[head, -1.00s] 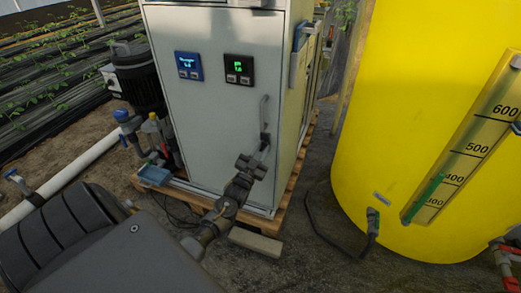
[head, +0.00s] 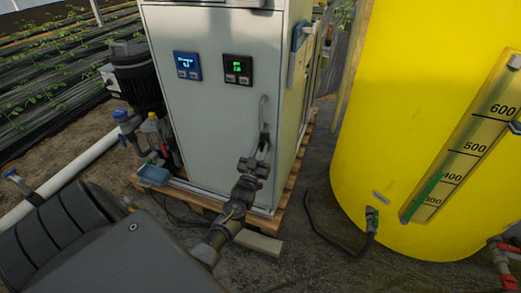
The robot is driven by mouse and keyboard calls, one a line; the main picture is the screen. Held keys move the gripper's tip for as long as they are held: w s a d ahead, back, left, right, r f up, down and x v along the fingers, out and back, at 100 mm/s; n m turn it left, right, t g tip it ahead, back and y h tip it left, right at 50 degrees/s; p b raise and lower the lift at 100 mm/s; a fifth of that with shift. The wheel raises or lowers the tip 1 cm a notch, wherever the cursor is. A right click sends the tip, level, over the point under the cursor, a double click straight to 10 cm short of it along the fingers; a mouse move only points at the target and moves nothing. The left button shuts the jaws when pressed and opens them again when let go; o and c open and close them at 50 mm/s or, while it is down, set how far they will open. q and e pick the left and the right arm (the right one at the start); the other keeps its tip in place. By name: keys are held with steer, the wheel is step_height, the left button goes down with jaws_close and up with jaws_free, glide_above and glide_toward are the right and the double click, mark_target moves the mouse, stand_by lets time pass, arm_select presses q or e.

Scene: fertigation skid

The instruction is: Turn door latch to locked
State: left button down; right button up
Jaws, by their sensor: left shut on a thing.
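A grey cabinet door (head: 215,120) fills the middle of the head view. Its latch (head: 264,125) is a slim grey handle near the door's right edge and stands about upright. My left gripper (head: 262,150) reaches up from the lower left and is shut on the latch's lower part. The jaws hide some of the latch there. My right gripper is not in view.
The cabinet stands on a wooden pallet (head: 282,192). A blue display (head: 187,66) and a black display (head: 238,69) sit on the door. A large yellow tank (head: 400,110) stands to the right. A pump (head: 137,80) and a white pipe (head: 75,165) are left.

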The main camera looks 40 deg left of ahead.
arm_select(q)
steer(key=c, duration=1.5)
jaws_free()
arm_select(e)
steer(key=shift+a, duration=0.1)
